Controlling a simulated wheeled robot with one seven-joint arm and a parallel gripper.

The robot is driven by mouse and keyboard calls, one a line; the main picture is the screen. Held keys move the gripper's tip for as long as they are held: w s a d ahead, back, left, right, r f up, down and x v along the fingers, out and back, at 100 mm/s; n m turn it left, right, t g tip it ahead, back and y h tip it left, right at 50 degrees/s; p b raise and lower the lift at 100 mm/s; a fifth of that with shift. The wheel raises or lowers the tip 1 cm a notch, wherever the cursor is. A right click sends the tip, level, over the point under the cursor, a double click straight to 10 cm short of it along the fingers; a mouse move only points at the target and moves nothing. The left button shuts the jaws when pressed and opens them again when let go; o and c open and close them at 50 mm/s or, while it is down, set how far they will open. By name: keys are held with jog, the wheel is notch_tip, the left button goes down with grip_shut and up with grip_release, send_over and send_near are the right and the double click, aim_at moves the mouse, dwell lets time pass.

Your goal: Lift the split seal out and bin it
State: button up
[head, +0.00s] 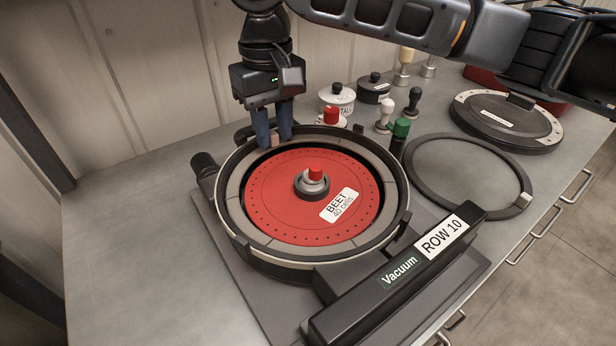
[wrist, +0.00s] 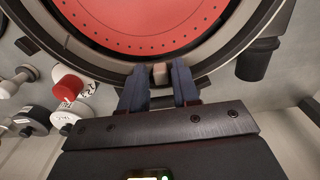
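The seal looks like a grey ring (head: 235,190) around the red disc (head: 285,207) in the round black housing; I cannot make out its split. A small tan block (wrist: 160,72) stands at the ring's far side, and it also shows in the head view (head: 275,140). My gripper (head: 274,137) points down over that far edge. In the wrist view its two blue-grey fingers (wrist: 160,78) stand either side of the block, with a narrow gap showing, so it looks open around the block. No bin is clearly identifiable.
A dark loose ring (head: 418,178) with a pale tab lies right of the housing. A round lid (head: 507,118) lies behind it. Pots, stamps and a green-capped bottle (head: 399,135) crowd the back. A red object (head: 482,77) is partly hidden by my arm. Bench front-left is clear.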

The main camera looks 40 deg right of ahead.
grip_shut()
jog(key=shift+r, duration=0.1)
jog(key=shift+r, duration=0.55)
notch_tip(320, 180, up, 6)
jog(key=shift+r, duration=0.1)
jog(key=s, duration=1.8)
jog(key=shift+f, duration=0.25)
jog(key=shift+r, duration=0.1)
notch_tip(320, 180, up, 7)
jog(key=p, duration=0.7)
